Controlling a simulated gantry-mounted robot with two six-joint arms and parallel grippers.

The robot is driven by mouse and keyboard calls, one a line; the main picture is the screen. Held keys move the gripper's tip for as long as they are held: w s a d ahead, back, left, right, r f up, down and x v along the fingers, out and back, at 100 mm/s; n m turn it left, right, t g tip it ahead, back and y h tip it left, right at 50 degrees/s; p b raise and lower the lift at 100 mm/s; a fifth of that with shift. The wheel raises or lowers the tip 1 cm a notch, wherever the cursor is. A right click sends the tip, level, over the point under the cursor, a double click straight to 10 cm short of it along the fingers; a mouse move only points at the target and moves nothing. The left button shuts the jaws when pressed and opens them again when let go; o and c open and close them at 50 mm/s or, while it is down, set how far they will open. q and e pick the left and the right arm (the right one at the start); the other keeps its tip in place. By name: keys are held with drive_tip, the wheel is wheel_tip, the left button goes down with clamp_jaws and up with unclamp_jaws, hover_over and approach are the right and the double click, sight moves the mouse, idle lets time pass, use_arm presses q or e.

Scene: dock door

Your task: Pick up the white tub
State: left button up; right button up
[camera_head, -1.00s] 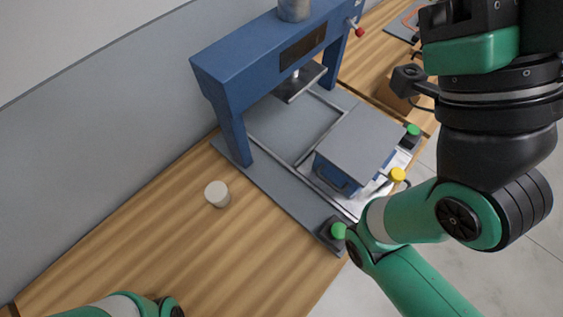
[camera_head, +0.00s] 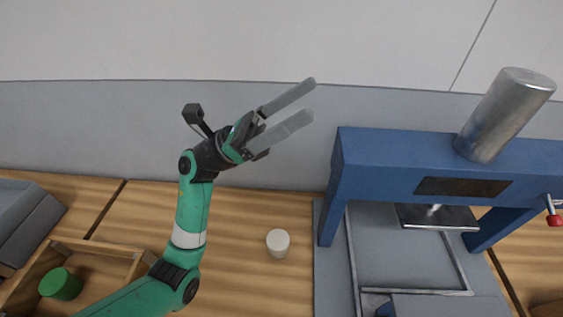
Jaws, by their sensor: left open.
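The white tub (camera_head: 278,243) is a small pale cup-like thing standing on the wooden table, left of the blue press. My left gripper (camera_head: 312,98) is open and empty, with its two long grey fingers apart. It is raised in front of the grey back wall and shows above the tub in the picture, apart from it. My right gripper does not show in this view.
The blue press (camera_head: 440,165) with its grey base (camera_head: 332,270) stands just right of the tub. A wooden tray (camera_head: 100,248) with a green cylinder (camera_head: 61,284) is at the lower left. A grey box (camera_head: 30,225) is at the far left. Bare table surrounds the tub.

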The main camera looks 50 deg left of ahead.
use_arm(q)
wheel_tip(320, 180, down, 13)
drive_tip(key=w+a+m+g+y, duration=0.1)
drive_tip(key=w+a+g+y, duration=0.1)
drive_tip(key=w+y, duration=0.15)
drive_tip(key=m+g+y+b, duration=0.1)
drive_tip(key=g+y, duration=0.5)
drive_tip(key=g, duration=0.3)
approach(278, 242)
drive_tip(key=f, duration=0.1)
drive_tip(key=w+f, duration=0.1)
drive_tip(key=d+f, duration=0.1)
drive_tip(key=shift+w+f+h, duration=0.15)
drive_tip(key=shift+f+h, duration=0.1)
drive_tip(key=shift+b+x, duration=1)
drive_tip(key=shift+x, duration=2.85)
drive_tip(key=shift+w+r, duration=0.15)
drive_tip(key=shift+a, duration=0.1)
drive_tip(key=shift+c, duration=0.3)
